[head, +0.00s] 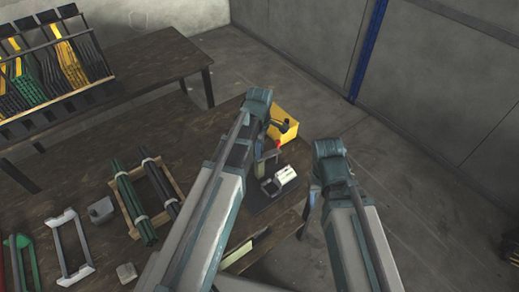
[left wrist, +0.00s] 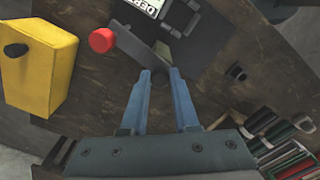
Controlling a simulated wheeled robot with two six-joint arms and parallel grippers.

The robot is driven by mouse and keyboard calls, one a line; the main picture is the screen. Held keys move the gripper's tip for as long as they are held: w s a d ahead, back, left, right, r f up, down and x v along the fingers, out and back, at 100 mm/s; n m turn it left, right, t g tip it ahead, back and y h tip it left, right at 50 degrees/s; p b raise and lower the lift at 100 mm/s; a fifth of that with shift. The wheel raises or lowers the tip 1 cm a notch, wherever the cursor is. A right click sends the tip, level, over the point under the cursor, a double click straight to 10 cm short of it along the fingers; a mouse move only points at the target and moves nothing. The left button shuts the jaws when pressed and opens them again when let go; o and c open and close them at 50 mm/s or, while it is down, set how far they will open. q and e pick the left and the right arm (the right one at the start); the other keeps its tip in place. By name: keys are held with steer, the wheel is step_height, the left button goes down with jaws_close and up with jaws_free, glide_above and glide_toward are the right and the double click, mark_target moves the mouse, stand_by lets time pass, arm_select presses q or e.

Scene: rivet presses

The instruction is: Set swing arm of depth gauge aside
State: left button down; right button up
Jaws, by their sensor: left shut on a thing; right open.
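The depth gauge (left wrist: 178,20) is a dark device with a white label marked "DEPTH", at the top of the left wrist view. In the head view it (head: 280,180) sits on a dark plate near the table's edge. Its grey swing arm (left wrist: 132,48) runs from near a red knob (left wrist: 102,40) to my left fingertips. My left gripper (left wrist: 160,76) is shut on the swing arm near its end. In the head view my left gripper (head: 262,158) is partly hidden by its own arm. My right gripper (head: 312,197) is open, right of the gauge near the table's edge.
A yellow block-shaped device (head: 284,124) with a dark knob stands just behind the gauge. Dark green rods (head: 131,203) lie in a wooden holder to the left, near grey blocks and frames. A rack (head: 55,65) stands on another table. Open floor lies right.

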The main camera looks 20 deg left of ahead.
arm_select(q)
steer(key=c, duration=0.7)
jaws_free()
steer(key=shift+o, duration=0.2)
steer(key=shift+r, duration=0.1)
step_height(320, 180, up, 14)
steer(key=p, duration=1.3)
steer(key=shift+f+p, duration=0.2)
steer(key=shift+p, duration=0.2)
